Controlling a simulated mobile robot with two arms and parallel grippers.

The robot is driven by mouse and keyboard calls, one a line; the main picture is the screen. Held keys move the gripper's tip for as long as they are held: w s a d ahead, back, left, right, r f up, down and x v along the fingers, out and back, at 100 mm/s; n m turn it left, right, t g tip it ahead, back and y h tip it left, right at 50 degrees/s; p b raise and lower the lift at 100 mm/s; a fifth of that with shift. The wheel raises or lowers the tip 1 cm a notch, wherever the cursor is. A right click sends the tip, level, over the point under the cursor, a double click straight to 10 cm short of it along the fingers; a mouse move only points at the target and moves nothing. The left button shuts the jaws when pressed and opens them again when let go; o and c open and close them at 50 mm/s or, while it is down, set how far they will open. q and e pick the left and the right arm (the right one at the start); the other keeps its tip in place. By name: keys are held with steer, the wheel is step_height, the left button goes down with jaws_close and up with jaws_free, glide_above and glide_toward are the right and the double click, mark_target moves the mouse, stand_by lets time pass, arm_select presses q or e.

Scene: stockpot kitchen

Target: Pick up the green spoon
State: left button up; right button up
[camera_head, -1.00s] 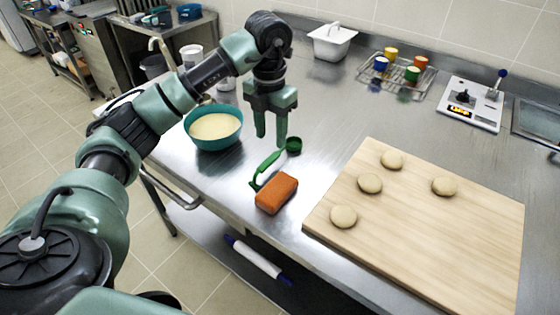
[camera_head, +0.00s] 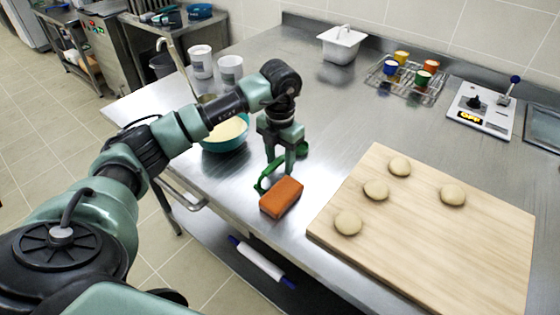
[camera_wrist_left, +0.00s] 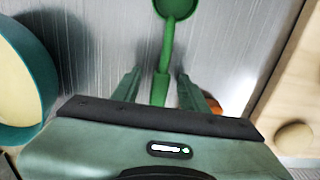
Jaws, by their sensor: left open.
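The green spoon (camera_head: 265,182) lies on the steel counter, partly hidden behind my left gripper in the head view. In the left wrist view the spoon (camera_wrist_left: 163,55) runs upright, bowl at the top, its handle between the two fingers. My left gripper (camera_head: 280,168) points down over the spoon and is open, with a finger on each side of the handle. In the left wrist view the gripper (camera_wrist_left: 160,85) shows a gap on both sides of the handle. My right gripper is not in view.
An orange sponge (camera_head: 281,197) lies just in front of the spoon. A teal bowl (camera_head: 224,143) of pale batter stands left of the gripper. A wooden board (camera_head: 430,240) with several dough balls fills the right.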

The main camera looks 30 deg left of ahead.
arm_select(q)
jaws_close()
stand_by(1.3)
